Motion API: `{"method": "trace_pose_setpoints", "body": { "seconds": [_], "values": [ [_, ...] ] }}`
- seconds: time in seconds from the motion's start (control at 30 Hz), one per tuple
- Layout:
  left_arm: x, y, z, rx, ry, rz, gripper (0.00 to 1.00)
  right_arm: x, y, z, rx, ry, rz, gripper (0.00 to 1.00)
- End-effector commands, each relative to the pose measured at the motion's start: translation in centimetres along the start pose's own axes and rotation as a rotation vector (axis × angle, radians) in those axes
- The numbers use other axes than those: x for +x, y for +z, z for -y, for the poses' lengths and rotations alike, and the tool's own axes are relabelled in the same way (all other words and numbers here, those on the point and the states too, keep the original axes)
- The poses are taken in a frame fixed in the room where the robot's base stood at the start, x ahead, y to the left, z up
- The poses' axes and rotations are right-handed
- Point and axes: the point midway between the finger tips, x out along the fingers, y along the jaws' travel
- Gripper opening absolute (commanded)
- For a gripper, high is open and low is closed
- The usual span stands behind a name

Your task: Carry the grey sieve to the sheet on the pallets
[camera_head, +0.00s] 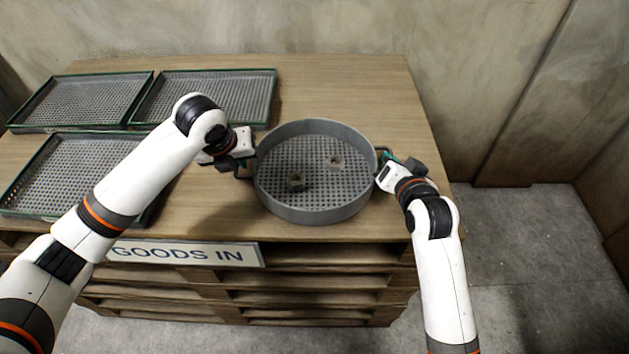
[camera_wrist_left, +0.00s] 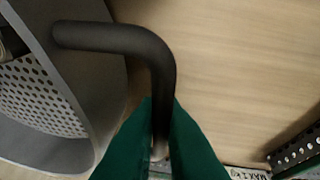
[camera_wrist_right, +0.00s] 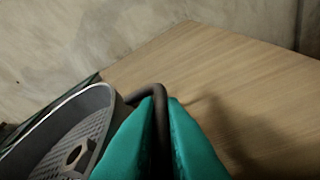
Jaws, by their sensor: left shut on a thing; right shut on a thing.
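The grey sieve (camera_head: 315,212) is round, with a perforated floor and a dark handle on each side. Two small ring-like parts lie in it, a dark one (camera_head: 296,181) and a paler one (camera_head: 336,160). My left gripper (camera_head: 243,168) is shut on the sieve's left handle (camera_wrist_left: 150,45). My right gripper (camera_head: 383,158) is shut on the right handle (camera_wrist_right: 158,98). The sieve looks level, over or on the wooden sheet (camera_head: 340,75) that tops the pallets (camera_head: 320,282). I cannot tell whether it touches the sheet.
Several green-rimmed perforated trays stand on the sheet's left part: one at the back left (camera_head: 80,100), one behind my left arm (camera_head: 235,95) and one in front (camera_head: 60,165). A "GOODS IN" sign (camera_head: 185,253) is on the front edge. The sheet's back right is clear, with a wall behind.

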Motion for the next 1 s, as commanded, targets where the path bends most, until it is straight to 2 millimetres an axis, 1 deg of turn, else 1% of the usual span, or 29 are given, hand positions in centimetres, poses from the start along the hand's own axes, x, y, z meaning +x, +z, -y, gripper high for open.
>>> {"method": "trace_pose_setpoints", "body": {
  "seconds": [0.03,0.1,0.13,0.23,0.27,0.57,0.67,0.77,1.0],
  "values": [
    [0.5,0.2,0.0,0.001,0.004,-0.002,0.00,0.2,-0.5,0.1,0.000,0.004,0.002,0.00],
    [0.9,0.4,0.0,0.001,0.004,-0.002,0.00,0.3,-0.8,0.4,0.000,0.004,0.002,0.00],
    [0.8,0.3,0.0,0.001,0.003,-0.001,0.12,0.3,-0.7,0.3,0.000,0.003,-0.001,0.12],
    [0.6,0.3,0.0,0.001,0.002,0.000,0.28,0.2,-0.6,0.3,0.000,0.002,-0.001,0.29],
    [0.6,0.3,0.0,0.001,0.002,0.000,0.30,0.2,-0.6,0.3,0.000,0.002,-0.001,0.31],
    [0.4,0.2,0.1,0.000,0.001,-0.001,0.30,0.2,-0.6,0.3,0.000,0.000,0.000,0.31],
    [-0.4,0.2,0.1,0.000,0.001,-0.002,0.30,0.2,-0.6,0.3,0.000,0.000,0.000,0.31],
    [-2.1,0.1,0.1,0.002,0.000,-0.005,0.30,0.2,-0.6,0.3,0.000,0.000,0.000,0.31],
    [-7.4,0.2,0.0,0.003,0.002,-0.005,0.30,0.2,-0.6,0.3,0.000,0.000,0.000,0.31]
  ]
}}
